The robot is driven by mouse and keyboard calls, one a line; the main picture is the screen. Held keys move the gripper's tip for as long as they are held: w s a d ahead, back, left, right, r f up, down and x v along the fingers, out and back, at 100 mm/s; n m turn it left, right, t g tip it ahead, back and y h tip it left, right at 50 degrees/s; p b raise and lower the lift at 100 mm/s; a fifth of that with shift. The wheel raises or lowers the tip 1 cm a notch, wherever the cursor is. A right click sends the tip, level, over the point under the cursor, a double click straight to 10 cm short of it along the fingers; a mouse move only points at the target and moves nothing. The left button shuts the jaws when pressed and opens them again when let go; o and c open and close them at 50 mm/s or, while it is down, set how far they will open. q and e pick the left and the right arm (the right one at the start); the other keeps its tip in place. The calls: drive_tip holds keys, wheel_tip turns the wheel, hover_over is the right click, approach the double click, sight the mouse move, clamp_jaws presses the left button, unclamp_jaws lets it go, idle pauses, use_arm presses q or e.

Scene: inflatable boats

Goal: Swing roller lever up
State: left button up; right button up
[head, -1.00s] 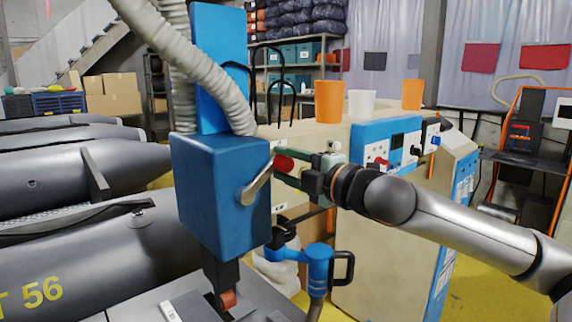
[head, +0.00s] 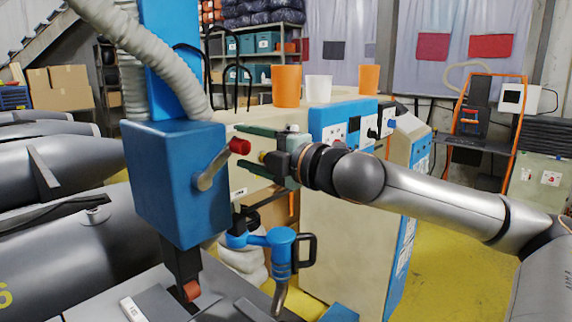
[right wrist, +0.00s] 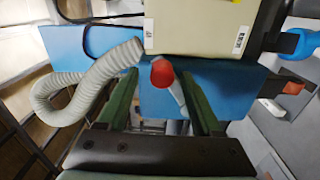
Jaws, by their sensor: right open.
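The roller lever is a grey metal arm (head: 213,168) with a red knob (head: 240,146) on the right side of a blue box (head: 170,185). It slants up to the right from its pivot. My right gripper (head: 250,147) is open at the knob, its green fingers pointing left toward the box. My left gripper is not in view.
A ribbed grey hose (head: 150,55) hangs beside the blue column above the box. Grey inflatable boats (head: 70,165) lie at the left. A blue clamp-like part (head: 280,250) is below the gripper. A beige cabinet (head: 345,240) with orange cups (head: 286,86) stands behind my arm.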

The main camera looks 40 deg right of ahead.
drive_tip(key=shift+s+f+b, duration=0.2)
drive_tip(key=shift+s+b, duration=0.45)
drive_tip(key=shift+s, duration=0.25)
drive_tip(key=s+b, duration=0.2)
drive_tip(key=s, duration=0.6)
drive_tip(key=shift+s+d+r+b, duration=0.2)
drive_tip(key=shift+s+d+b, duration=0.15)
drive_tip(key=shift+b, duration=0.05)
